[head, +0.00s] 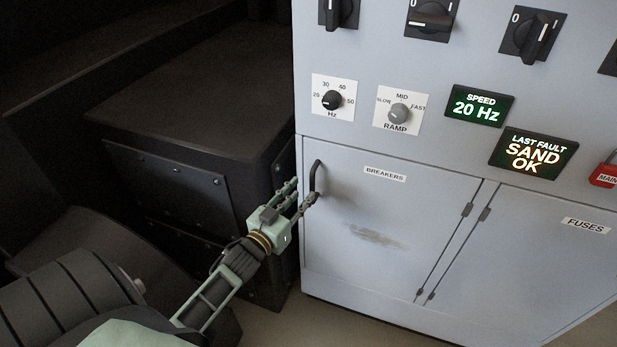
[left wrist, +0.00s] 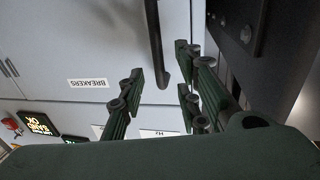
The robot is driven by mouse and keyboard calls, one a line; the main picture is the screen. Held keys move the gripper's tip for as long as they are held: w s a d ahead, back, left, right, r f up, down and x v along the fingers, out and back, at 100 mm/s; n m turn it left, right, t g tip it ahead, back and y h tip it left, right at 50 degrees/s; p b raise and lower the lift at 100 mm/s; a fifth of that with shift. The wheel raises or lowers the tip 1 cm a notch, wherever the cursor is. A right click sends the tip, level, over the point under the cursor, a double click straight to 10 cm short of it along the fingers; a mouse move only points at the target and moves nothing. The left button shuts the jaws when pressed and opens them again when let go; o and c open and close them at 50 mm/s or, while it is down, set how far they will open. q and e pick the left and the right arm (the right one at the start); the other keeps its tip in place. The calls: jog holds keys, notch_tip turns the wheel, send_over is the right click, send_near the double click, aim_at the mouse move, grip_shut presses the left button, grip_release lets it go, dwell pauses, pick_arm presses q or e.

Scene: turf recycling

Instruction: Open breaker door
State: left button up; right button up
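The breaker door (head: 350,220) is the pale grey left door of the cabinet, labelled BREAKERS, and looks shut. Its dark bar handle (head: 315,178) stands upright near the left edge. The hinges show on the door's right side. My left gripper (head: 304,192) is at the lower part of the handle with its fingers apart. In the left wrist view, which is upside down, the handle (left wrist: 155,35) shows between the open fingers of the gripper (left wrist: 161,66). I cannot tell whether any finger touches it. My right gripper is not in view.
The fuses door (head: 540,260) is to the right of the breaker door. Knobs, switches and lit displays (head: 480,105) are above. A dark metal box (head: 190,110) stands close to the left of the cabinet. Some bare floor (head: 330,325) shows in front.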

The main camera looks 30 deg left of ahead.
aim_at(311, 185)
pick_arm(q)
jog(key=w, duration=0.5)
jog(key=shift+w+p, duration=0.25)
jog(key=shift+p, duration=0.1)
jog(key=shift+w+a+f, duration=0.1)
jog(key=shift+w, duration=0.4)
jog(key=c, duration=0.7)
grip_shut()
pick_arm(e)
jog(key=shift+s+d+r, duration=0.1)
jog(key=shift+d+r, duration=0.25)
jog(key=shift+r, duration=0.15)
